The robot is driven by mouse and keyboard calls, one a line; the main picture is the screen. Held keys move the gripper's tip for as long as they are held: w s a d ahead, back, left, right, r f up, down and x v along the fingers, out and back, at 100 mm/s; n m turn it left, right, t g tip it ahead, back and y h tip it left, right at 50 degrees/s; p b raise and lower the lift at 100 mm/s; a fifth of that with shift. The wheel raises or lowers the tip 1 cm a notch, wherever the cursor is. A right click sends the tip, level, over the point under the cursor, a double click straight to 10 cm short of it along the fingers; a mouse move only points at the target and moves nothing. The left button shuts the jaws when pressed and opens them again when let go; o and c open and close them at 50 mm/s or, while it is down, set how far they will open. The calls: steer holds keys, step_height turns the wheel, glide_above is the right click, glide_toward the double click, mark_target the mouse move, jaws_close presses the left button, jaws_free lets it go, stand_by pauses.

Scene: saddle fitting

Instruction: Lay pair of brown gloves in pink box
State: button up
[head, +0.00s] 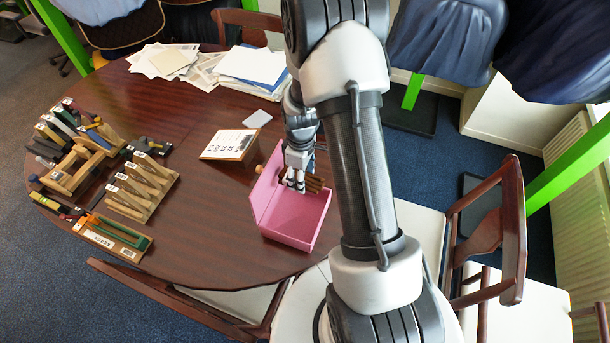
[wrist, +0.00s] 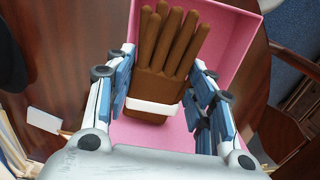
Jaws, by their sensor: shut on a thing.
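The pink box (head: 297,217) stands open on the round wooden table, with a raised flap or lid along its left side. It also shows in the wrist view (wrist: 232,50). My gripper (head: 297,180) is over the far part of the box. In the wrist view my gripper (wrist: 162,95) has a finger on each side of the pair of brown gloves (wrist: 158,85), which has a white band around it, and is shut on it. In the head view the gloves (head: 314,183) are partly hidden by my gripper. I cannot tell whether they touch the box floor.
A small card on a wooden stand (head: 229,145) is left of the box. Wooden racks with tools (head: 141,187) fill the table's left side. Papers (head: 250,66) lie at the back. Chairs (head: 490,225) stand around.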

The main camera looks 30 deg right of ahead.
steer(key=shift+a+f, duration=0.1)
step_height(320, 180, down, 6)
steer(key=b, duration=0.4)
steer(key=shift+f+b, duration=0.2)
steer(key=shift+b, duration=0.15)
steer(key=shift+f+b, duration=1.3)
steer(key=shift+f, duration=0.25)
stand_by(2.1)
stand_by(0.7)
steer(key=o, duration=1.1)
steer(key=shift+o, duration=0.2)
steer(key=o, duration=0.4)
steer(key=shift+w, duration=0.1)
steer(key=shift+c, duration=0.2)
steer(key=shift+r, duration=0.15)
